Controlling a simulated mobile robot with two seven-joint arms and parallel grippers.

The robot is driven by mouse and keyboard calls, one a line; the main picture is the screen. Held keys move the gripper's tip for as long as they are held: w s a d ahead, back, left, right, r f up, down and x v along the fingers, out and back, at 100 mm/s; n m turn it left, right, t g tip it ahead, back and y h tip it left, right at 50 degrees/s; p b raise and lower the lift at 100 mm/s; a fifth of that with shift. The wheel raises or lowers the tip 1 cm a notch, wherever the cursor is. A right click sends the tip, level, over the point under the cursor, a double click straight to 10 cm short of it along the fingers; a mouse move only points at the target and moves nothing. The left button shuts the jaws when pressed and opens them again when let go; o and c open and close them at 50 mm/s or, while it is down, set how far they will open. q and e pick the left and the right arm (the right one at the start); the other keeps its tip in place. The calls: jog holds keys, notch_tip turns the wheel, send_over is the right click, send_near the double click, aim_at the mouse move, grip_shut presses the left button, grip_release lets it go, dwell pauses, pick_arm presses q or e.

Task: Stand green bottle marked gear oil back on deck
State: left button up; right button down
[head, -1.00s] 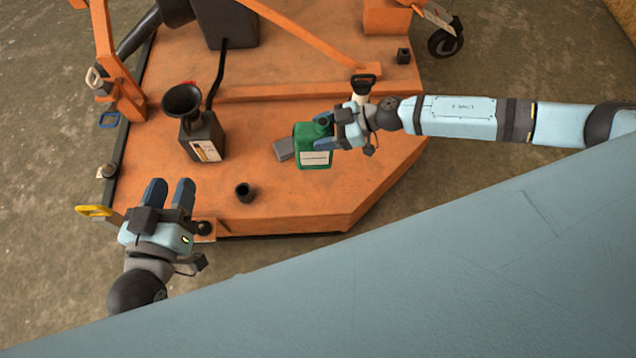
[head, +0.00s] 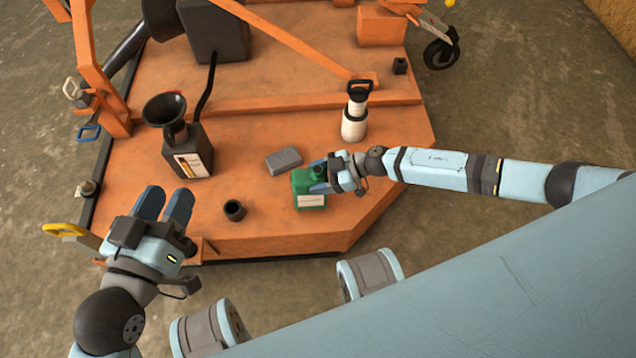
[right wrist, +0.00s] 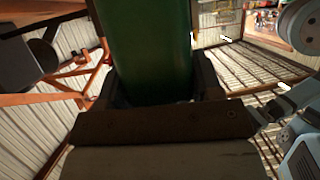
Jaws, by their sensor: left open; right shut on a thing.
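The green bottle (head: 309,188) with a white label is upright over the orange deck (head: 265,225). My right gripper (head: 322,180) is shut on it from the right side. In the right wrist view the green bottle (right wrist: 152,50) fills the space between the fingers. I cannot tell for sure whether its base touches the deck. My left gripper (head: 163,205) is open and empty over the deck's front left corner.
A dark jug with a black funnel (head: 188,150) stands left of the middle. A grey block (head: 284,160) lies behind the bottle. A black cup (head: 234,210) stands near the front. A white pump bottle (head: 354,122) stands at the back right.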

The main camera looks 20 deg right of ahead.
jog(key=shift+w+f, duration=0.1)
jog(key=shift+f, duration=0.85)
pick_arm(q)
jog(key=shift+f+g, duration=0.3)
jog(key=shift+f, duration=0.4)
pick_arm(e)
jog(key=shift+r, duration=0.1)
jog(key=shift+f, duration=0.2)
jog(key=shift+c, duration=1.4)
grip_release()
jog(key=shift+d+r, duration=0.15)
jog(key=shift+r, duration=0.1)
pick_arm(q)
jog(key=r+t+p, duration=0.1)
jog(key=r, duration=0.1)
jog(key=r+t+p, duration=0.1)
jog(key=r+p, duration=0.1)
jog(key=r, duration=0.1)
jog(key=shift+a+r+n+p, duration=0.2)
jog(key=shift+r+n+p, duration=0.1)
jog(key=shift+r, duration=0.05)
pick_arm(e)
jog(key=v, duration=1.1)
jog(key=shift+d, duration=0.3)
